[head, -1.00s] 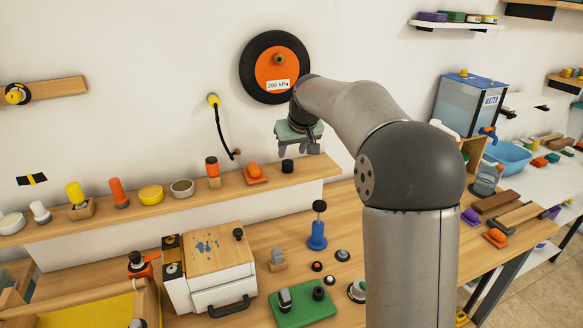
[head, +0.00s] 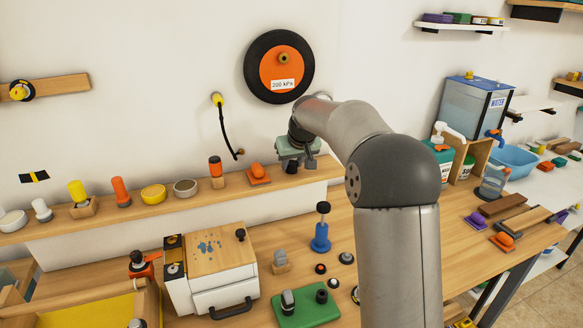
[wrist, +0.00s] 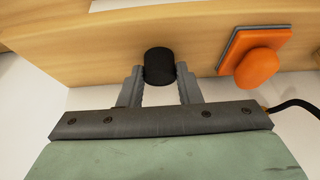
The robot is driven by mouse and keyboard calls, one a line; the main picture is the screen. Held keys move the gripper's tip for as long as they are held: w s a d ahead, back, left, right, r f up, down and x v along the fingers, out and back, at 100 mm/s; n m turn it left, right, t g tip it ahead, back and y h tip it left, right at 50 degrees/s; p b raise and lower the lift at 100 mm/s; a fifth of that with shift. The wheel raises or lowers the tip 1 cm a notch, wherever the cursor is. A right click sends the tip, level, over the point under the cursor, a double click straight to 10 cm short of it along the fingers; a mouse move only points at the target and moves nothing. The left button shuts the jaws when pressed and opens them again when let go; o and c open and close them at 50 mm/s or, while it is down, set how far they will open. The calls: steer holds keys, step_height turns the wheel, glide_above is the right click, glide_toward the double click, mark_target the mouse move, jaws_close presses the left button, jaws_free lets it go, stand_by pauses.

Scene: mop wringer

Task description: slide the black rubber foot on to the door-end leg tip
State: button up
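The black rubber foot (head: 292,167) appears to be the short black cylinder on the wooden wall shelf. In the wrist view the foot (wrist: 160,66) sits between the fingertips of my gripper (wrist: 160,75). The fingers are apart, one on each side of it, with what looks like a thin gap at each side. In the head view my gripper (head: 308,160) is just above the shelf at the foot, and its fingers partly hide that area. I cannot pick out the door-end leg tip in these views.
An orange knob on a square base (head: 258,174) stands left of the foot on the shelf (head: 130,211). A black hose (head: 226,130) hangs on the wall nearby. Below, the bench holds a blue stand (head: 320,238), a white box (head: 208,265) and a green block (head: 305,311).

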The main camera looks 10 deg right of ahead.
steer(key=c, duration=0.4)
steer(key=shift+r+p, duration=1.85)
steer(key=shift+r, duration=0.65)
